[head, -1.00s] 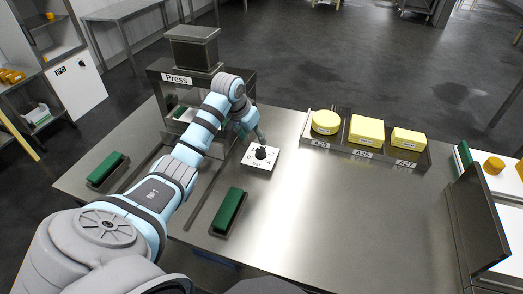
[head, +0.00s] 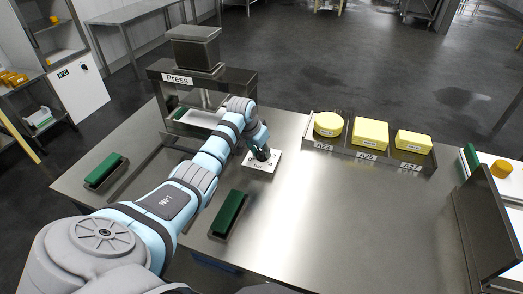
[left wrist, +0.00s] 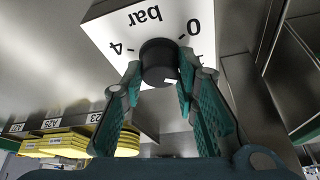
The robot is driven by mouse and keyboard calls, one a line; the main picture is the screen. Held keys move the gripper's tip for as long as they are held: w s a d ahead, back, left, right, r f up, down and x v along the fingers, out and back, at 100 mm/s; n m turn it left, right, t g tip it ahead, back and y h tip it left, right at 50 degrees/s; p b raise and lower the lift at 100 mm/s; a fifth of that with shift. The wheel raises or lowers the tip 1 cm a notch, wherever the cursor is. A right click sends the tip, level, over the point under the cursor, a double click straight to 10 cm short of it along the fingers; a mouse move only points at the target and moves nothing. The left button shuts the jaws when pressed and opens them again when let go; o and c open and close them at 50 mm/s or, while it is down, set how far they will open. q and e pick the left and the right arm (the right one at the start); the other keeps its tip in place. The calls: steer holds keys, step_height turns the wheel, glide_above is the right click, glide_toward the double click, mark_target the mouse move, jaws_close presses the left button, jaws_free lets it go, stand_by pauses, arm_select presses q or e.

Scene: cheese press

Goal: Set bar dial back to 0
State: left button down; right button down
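The bar dial is a black round knob (left wrist: 157,55) on a white plate (left wrist: 105,32) marked "bar", with 0 and 4 printed beside the knob; they appear upside down in the left wrist view. A small white mark shows at the knob's lower right edge there. In the head view the white plate (head: 270,169) lies on the steel table in front of the press, the knob mostly hidden by my gripper. My left gripper (left wrist: 160,68) has one fingertip on each side of the knob, seemingly touching it. My right gripper is not in view.
The press (head: 196,88) stands behind the dial. Green-handled bars (head: 229,212) lie on the table at left and front. A tray with yellow cheeses (head: 370,135) stands at the back right. The table's middle right is clear.

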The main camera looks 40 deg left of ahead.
arm_select(q)
steer(key=shift+r+n+p, duration=0.2)
steer(key=shift+n+p, duration=0.1)
steer(key=shift+p, duration=0.45)
steer(key=n+y+p, duration=0.1)
steer(key=n+p, duration=0.1)
steer(key=p, duration=0.2)
steer(key=shift+d+r+n, duration=0.1)
steer(key=shift+n, duration=0.3)
steer(key=n+y+p, duration=0.1)
steer(key=n, duration=0.1)
steer(key=shift+w+n+g, duration=0.1)
steer(key=shift+n+g, duration=0.3)
steer(key=n, duration=0.1)
steer(key=n+y, duration=0.1)
steer(key=shift+f+n, duration=0.3)
steer(key=shift+n+g+y+b, duration=0.5)
steer(key=shift+n+g+b, duration=0.4)
steer(key=shift+n, duration=0.9)
steer(key=c, duration=1.3)
jaws_free()
steer(key=shift+d, duration=0.1)
